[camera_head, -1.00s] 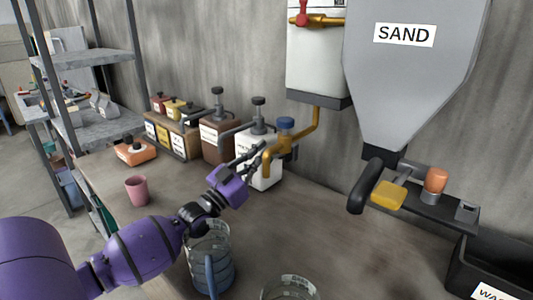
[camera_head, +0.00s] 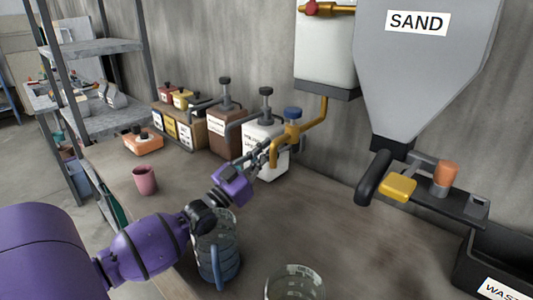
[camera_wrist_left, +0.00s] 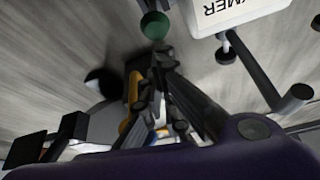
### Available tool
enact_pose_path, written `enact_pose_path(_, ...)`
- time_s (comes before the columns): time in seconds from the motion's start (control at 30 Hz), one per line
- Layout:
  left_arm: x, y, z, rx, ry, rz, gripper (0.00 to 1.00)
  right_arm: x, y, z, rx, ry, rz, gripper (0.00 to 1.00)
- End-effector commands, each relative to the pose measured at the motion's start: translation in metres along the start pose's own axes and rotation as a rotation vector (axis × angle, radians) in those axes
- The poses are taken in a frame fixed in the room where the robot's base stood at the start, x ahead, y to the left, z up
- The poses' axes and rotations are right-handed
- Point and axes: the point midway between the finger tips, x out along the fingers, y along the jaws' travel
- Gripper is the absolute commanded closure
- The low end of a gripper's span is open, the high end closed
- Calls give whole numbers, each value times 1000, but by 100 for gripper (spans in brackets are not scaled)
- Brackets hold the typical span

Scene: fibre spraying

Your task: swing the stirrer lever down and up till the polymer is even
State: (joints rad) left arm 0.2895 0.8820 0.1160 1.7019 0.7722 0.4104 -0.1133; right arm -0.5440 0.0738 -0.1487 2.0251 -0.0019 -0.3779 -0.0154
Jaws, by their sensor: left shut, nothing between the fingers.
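The white polymer container (camera_head: 258,140) stands on the bench against the wall, with a dark knob (camera_head: 266,92) on top. Its label is partly covered and ends in "MER" in the left wrist view (camera_wrist_left: 237,10). A grey lever-like bar (camera_head: 238,124) sticks out from its left side; a bar with a dark grip also shows in the left wrist view (camera_wrist_left: 252,72). My left gripper (camera_head: 272,146) is shut and empty in front of the container's right part, by the yellow pipe. It appears apart from the bar. The polymer inside is hidden. My right gripper is out of view.
A yellow pipe with a blue knob (camera_head: 293,113) stands close to my left fingers. A clear jug (camera_head: 225,262) is under my left forearm, and another clear vessel (camera_head: 294,283) is to its right. A pink cup (camera_head: 145,181) stands left. The bench's middle right is clear.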

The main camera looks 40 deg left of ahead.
Motion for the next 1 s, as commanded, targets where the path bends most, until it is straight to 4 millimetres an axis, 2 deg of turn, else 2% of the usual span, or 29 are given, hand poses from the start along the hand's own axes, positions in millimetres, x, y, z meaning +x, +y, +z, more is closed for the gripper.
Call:
enact_pose_path(0.3, -48, 0, 1, 0, -4, -1, 100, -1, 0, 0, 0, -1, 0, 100)
enact_pose_path(0.5, -70, -2, -1, -4, -5, -1, 100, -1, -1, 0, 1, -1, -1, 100)
enact_pose_path(0.57, -74, -10, -8, -26, -23, -7, 100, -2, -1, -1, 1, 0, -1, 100)
enact_pose_path(0.73, -81, -42, -47, -215, -158, -26, 100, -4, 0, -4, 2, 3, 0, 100)
enact_pose_path(0.87, -82, -43, -68, -343, -248, -19, 100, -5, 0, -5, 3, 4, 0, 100)
enact_pose_path(1.0, -77, -42, -72, -387, -276, -17, 100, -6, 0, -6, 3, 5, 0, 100)
